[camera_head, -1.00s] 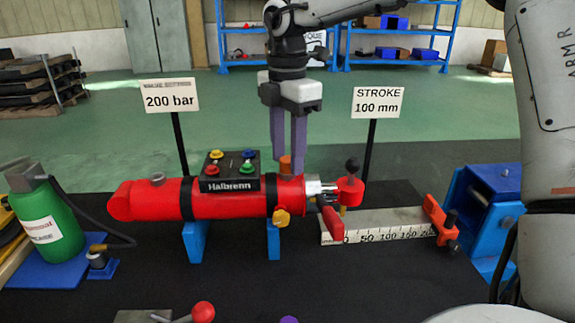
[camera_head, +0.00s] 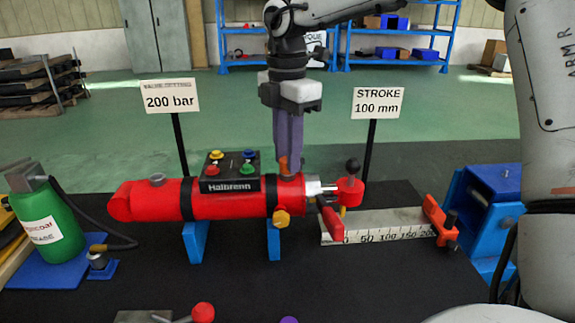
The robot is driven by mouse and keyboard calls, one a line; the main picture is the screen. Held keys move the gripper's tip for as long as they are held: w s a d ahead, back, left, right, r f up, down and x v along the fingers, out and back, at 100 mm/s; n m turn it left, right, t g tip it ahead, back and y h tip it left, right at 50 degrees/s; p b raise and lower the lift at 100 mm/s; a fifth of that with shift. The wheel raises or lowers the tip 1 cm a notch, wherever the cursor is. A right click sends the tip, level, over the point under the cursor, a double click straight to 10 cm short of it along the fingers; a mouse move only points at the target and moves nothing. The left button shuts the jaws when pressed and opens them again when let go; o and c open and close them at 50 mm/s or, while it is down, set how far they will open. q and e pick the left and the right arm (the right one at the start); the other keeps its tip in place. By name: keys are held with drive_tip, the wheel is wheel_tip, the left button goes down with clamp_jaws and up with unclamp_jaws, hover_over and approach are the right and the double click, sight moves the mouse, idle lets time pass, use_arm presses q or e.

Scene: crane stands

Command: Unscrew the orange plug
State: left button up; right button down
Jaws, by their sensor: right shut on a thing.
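The orange plug (camera_head: 284,165) stands upright on top of the red cylinder (camera_head: 228,203), near its right end. My right gripper (camera_head: 288,165) points straight down from above and is shut on the orange plug; its purple-grey fingers partly hide the plug. The red cylinder lies level on blue supports (camera_head: 196,241). My left gripper is not in view.
A black box with coloured knobs (camera_head: 229,172) sits on the cylinder left of my fingers. Sign posts reading 200 bar (camera_head: 170,96) and STROKE 100 mm (camera_head: 377,103) stand behind. A ruler block (camera_head: 385,228) lies right; a green bottle (camera_head: 50,225) stands left.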

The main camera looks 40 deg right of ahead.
drive_tip(key=shift+r, duration=0.1)
drive_tip(key=shift+r+n+p, duration=0.1)
drive_tip(key=shift+n+p, duration=0.35)
drive_tip(key=shift+n, duration=0.75)
drive_tip(key=n, duration=0.2)
drive_tip(key=shift+n, duration=0.4)
drive_tip(key=shift+n+p, duration=0.55)
drive_tip(key=shift+n, duration=0.45)
drive_tip(key=n, duration=0.3)
drive_tip(key=shift+w, duration=0.1)
drive_tip(key=shift+p, duration=0.3)
drive_tip(key=n+p, duration=0.1)
drive_tip(key=n, duration=0.3)
drive_tip(key=shift+n, duration=0.6)
